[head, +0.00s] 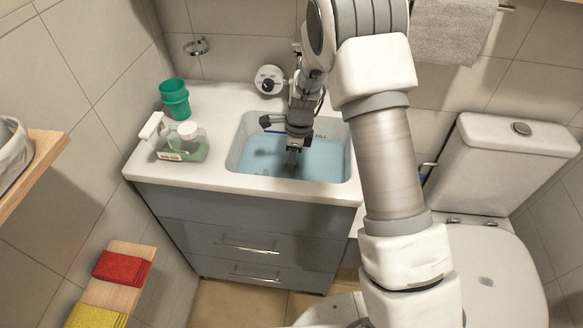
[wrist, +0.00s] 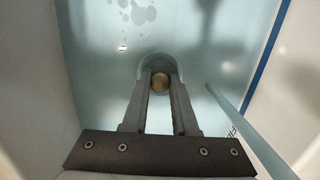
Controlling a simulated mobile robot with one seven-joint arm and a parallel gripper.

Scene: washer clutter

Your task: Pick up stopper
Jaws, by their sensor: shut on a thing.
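The sink basin (head: 236,158) holds bluish water. My gripper (head: 292,166) points down into it, with its fingertips low in the water. In the wrist view the two fingers (wrist: 160,84) are close together at a grey rounded piece, which I take to be the stopper (wrist: 156,61). A small tan disc shows between the fingertips; I cannot tell whether it is part of the stopper or the drain. My gripper is shut on the stopper. In the head view the stopper is hidden by my gripper and the water.
A green cup (head: 174,99) and a clear soap bottle (head: 189,146) with green liquid stand on the counter left of the basin. The faucet lies close to my arm. A toilet (head: 486,265) stands at the right.

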